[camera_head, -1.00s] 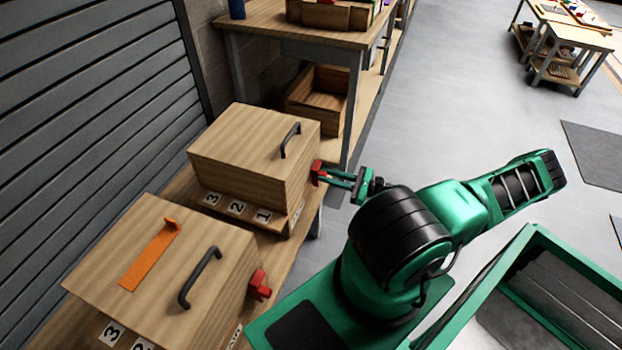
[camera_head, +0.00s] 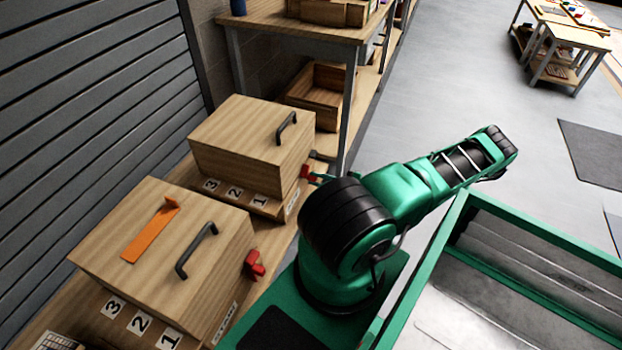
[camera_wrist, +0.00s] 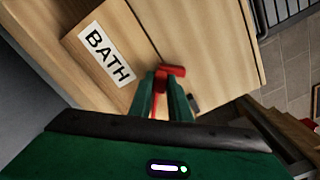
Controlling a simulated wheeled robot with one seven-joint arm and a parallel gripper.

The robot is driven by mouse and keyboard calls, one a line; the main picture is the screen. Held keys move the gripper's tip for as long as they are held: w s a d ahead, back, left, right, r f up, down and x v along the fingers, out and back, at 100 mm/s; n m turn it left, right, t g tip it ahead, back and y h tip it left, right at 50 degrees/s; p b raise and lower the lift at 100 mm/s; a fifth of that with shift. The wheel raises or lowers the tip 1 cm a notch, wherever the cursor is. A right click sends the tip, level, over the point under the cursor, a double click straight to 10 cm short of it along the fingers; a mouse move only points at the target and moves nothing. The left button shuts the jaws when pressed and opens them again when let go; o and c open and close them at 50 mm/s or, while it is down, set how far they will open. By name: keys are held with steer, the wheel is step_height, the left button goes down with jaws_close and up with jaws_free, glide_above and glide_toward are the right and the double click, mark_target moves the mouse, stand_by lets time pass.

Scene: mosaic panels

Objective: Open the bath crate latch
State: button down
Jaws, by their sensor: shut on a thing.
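The bath crate (camera_head: 240,140) is the far wooden box, with a dark handle on its lid. Its BATH label (camera_wrist: 107,54) shows in the wrist view. The lid lies closed. The red latch (camera_head: 307,172) is on the crate's right-hand face; in the wrist view its red crosspiece (camera_wrist: 173,70) sticks out past my fingertips. My gripper (camera_wrist: 163,88) is shut on the latch, with one green finger on each side of its stem. In the head view my arm hides most of the gripper (camera_head: 317,178).
A nearer wooden crate (camera_head: 120,240) has an orange strip (camera_head: 150,232) on its lid and a red latch (camera_head: 254,264). Number cards lie before both crates. A bench (camera_head: 300,30) stands behind, with an open wooden box (camera_head: 318,95) below.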

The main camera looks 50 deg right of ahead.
steer(key=shift+a+f, duration=0.1)
steer(key=shift+f, duration=0.15)
stand_by(0.3)
steer(key=c, duration=1.6)
jaws_free()
steer(key=shift+c, duration=0.2)
steer(key=shift+s, duration=0.1)
